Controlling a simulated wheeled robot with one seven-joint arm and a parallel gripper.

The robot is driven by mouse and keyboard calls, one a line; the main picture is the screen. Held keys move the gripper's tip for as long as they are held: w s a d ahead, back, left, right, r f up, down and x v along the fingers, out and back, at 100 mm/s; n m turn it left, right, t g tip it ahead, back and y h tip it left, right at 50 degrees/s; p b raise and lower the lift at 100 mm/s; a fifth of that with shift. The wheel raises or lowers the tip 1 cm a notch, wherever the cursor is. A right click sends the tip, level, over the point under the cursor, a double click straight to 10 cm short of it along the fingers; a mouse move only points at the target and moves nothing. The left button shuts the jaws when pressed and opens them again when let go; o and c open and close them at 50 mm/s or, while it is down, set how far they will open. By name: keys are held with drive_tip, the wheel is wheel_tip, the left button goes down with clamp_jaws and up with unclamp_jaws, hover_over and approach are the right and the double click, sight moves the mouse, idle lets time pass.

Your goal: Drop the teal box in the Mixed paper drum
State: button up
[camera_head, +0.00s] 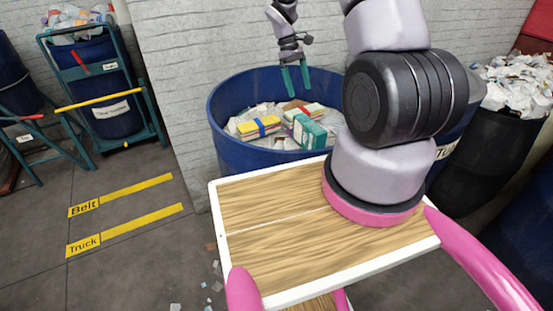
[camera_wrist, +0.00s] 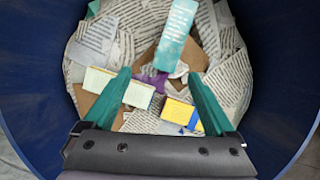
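The teal box (camera_head: 309,131) lies among paper inside a round blue drum (camera_head: 232,155), just beyond my table-like base top. In the wrist view the teal box (camera_wrist: 174,36) lies on the paper at the top middle, beyond my fingertips. My gripper (camera_head: 296,92) hangs over the drum with its teal fingers apart and nothing between them. In the wrist view my gripper (camera_wrist: 159,75) is also open and empty, pointing down into the drum. I cannot read a label on this drum.
A yellow box with a blue band (camera_head: 259,127) and other cartons share the drum. A black drum heaped with crumpled paper (camera_head: 515,90) stands at the right. A blue drum on a cart (camera_head: 105,110) stands at the left.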

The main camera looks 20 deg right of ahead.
drive_tip(key=v, duration=1)
drive_tip(key=shift+r, duration=0.4)
drive_tip(key=s+a+r+m+t+y, duration=0.1)
drive_tip(key=s+a+r+m+t, duration=0.15)
drive_tip(key=s+r, duration=0.45)
drive_tip(key=s+a+r+m+t+y, duration=0.1)
drive_tip(key=s+a+r+m+t, duration=0.15)
drive_tip(key=r, duration=0.95)
drive_tip(key=s+a+r+m+t+y, duration=0.1)
drive_tip(key=s+r+m+t, duration=0.1)
drive_tip(key=s, duration=0.7)
drive_tip(key=s+a+r+m+t+y, duration=0.1)
drive_tip(key=s+r+t, duration=0.3)
drive_tip(key=s, duration=0.5)
drive_tip(key=shift+s+a+r+m, duration=0.3)
drive_tip(key=shift+a+r+m, duration=0.2)
drive_tip(key=shift+m, duration=0.2)
drive_tip(key=shift+d, duration=0.1)
